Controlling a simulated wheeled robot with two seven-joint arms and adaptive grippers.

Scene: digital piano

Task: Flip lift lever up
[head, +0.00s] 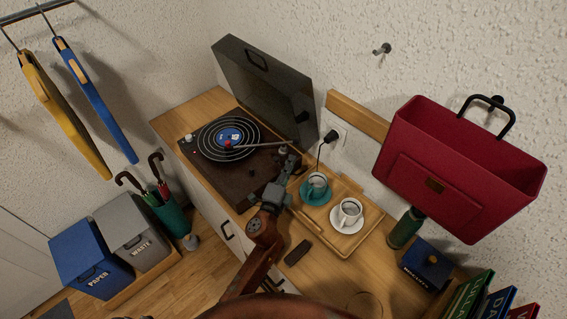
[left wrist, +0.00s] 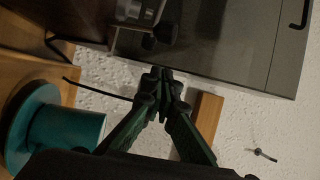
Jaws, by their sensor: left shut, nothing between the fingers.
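The turntable (head: 200,163) stands on the wooden cabinet with its dark lid (head: 262,85) open. A black record (head: 210,150) with a blue label lies on it. The tonearm (head: 258,146) reaches from the right side over the record. My left gripper (head: 288,158) is at the turntable's right edge, by the tonearm's base. In the left wrist view the left gripper (left wrist: 161,76) is shut and empty, with metal and dark round tonearm-base parts (left wrist: 138,22) just beyond its tips. I cannot make out the lift lever or whether the fingers touch anything. My right gripper is not in view.
A wooden tray (head: 344,243) with a teal cup (head: 317,184) and a white cup (head: 350,211) is close to the right of my left gripper. A black plug (head: 330,137) and cable are at the wall. A red wall holder (head: 450,180) hangs at right.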

